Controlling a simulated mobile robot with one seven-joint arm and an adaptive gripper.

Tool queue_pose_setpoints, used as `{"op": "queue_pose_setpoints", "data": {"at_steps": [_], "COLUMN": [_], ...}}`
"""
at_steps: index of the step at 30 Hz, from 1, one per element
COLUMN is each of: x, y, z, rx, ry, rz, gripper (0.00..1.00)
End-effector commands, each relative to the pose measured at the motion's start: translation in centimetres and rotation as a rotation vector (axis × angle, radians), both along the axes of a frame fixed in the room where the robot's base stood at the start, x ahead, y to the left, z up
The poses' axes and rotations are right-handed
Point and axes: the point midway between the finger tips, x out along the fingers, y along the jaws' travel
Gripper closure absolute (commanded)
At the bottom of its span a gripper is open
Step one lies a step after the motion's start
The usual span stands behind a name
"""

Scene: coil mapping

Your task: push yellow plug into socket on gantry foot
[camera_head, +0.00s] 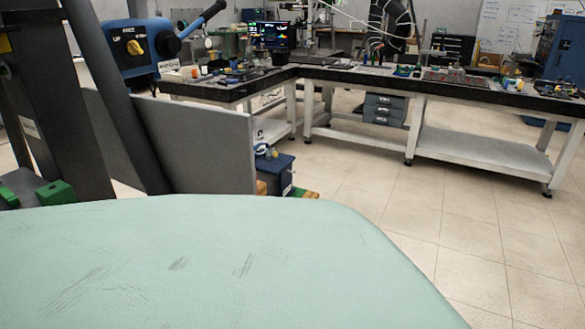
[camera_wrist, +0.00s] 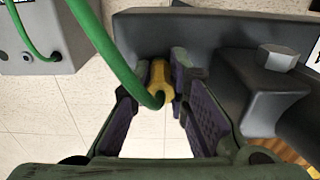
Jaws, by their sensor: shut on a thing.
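In the wrist view the yellow plug (camera_wrist: 160,74) sits between the fingers of my gripper (camera_wrist: 153,80), which is shut on it. A green cable (camera_wrist: 112,58) runs from the plug up and to the left, crossing in front of part of the left finger. The plug's far end is close to the dark grey gantry foot (camera_wrist: 212,28); I cannot tell whether they touch. No socket opening can be made out. In the head view neither my gripper nor the plug shows.
In the wrist view a grey box (camera_wrist: 30,38) with a green cable end stands at left, and a bolted block (camera_wrist: 275,98) is close on the right. In the head view a blue control box (camera_head: 140,47) is at left, benches (camera_head: 420,82) stand behind, and open floor (camera_head: 460,225) lies right.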

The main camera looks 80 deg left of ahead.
Motion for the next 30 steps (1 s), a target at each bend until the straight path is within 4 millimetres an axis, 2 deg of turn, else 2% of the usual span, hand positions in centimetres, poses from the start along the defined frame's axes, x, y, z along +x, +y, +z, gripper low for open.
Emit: {"op": "queue_pose_setpoints", "data": {"at_steps": [14, 15, 25, 30], "x": [0.02, 0.02, 0.01, 0.01], "y": [-0.06, -0.07, -0.03, -0.02], "z": [-0.20, -0.21, -0.15, -0.13], "rx": [-0.001, -0.001, 0.000, 0.000], "ry": [0.000, 0.000, 0.000, 0.000], "rz": [0.000, 0.000, 0.000, 0.000], "gripper": [1.00, 0.82, 0.61, 0.61]}}
